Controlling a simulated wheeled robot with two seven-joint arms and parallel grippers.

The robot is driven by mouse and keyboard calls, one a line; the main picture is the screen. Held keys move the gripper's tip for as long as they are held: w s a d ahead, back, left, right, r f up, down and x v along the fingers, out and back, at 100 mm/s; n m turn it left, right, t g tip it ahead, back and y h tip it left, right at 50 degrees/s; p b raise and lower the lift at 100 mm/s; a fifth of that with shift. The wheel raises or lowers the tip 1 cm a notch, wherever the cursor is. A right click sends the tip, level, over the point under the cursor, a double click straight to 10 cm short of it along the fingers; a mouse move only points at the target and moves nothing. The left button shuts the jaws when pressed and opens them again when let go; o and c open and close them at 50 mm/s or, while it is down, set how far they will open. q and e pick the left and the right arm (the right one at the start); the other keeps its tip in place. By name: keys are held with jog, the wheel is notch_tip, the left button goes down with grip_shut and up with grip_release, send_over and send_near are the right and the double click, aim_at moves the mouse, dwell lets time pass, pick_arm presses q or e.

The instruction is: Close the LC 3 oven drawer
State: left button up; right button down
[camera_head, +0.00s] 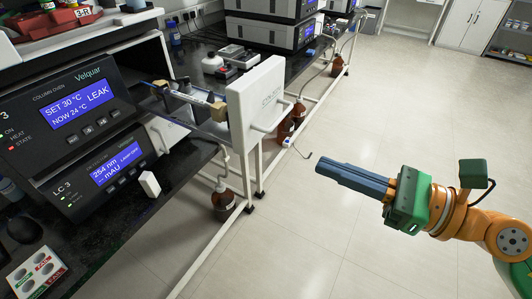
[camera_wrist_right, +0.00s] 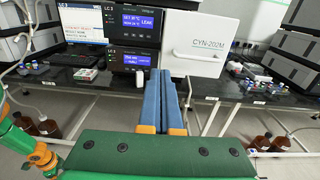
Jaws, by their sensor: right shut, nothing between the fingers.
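The LC 3 column oven (camera_head: 68,112) stands at the left, its display reading SET 30 °C, NOW 24 °C and LEAK. Its drawer is pulled out, with a white front panel (camera_head: 257,103) and a handle. Small parts sit on the drawer tray behind the panel. In the right wrist view the drawer front (camera_wrist_right: 196,45) faces me, marked CYN-202M. My right gripper (camera_head: 322,169) is shut and empty, to the right of the drawer front and apart from it. In the wrist view its blue fingers (camera_wrist_right: 168,80) point toward the bench below the panel. My left gripper is not in view.
The dark bench (camera_head: 120,215) runs under the instruments, on a white frame. Brown bottles (camera_head: 222,203) stand below it. The floor on the right is clear.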

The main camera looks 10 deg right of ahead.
aim_at(243, 132)
jog(key=p+x, duration=0.4)
jog(key=x, duration=0.2)
jog(key=p+x, duration=0.5)
jog(key=x, duration=0.2)
jog(key=shift+w+d+r, duration=0.15)
jog(key=shift+w, duration=0.25)
jog(key=shift+a, duration=0.25)
